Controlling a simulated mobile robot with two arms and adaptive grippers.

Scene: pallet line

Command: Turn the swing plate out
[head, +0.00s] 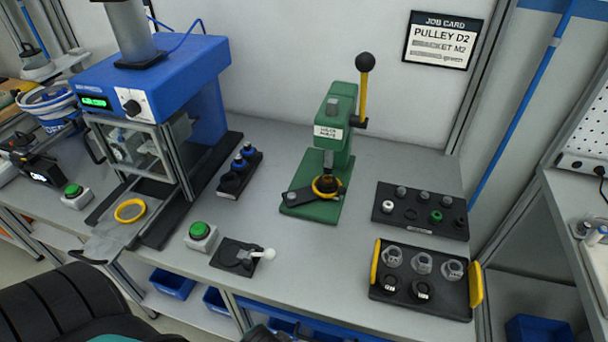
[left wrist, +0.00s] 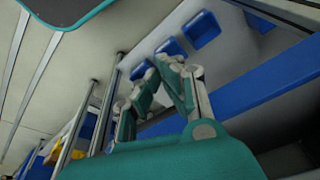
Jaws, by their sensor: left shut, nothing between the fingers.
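A dark swing plate (head: 303,196) lies on the base of the green hand press (head: 338,150), with a round bolt at its left end. A yellow ring (head: 326,186) sits at its right end under the press ram. My left gripper (left wrist: 162,72) shows in the left wrist view; its fingertips are together and empty, above the floor and some blue bins, away from the swing plate. It does not show in the head view. My right gripper is not in view.
The blue press (head: 165,75) stands at the left, with a grey plate and yellow ring in front. Green button (head: 201,232), lever block (head: 240,257), black rack (head: 420,210) and yellow-handled tray (head: 420,299) are on the bench.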

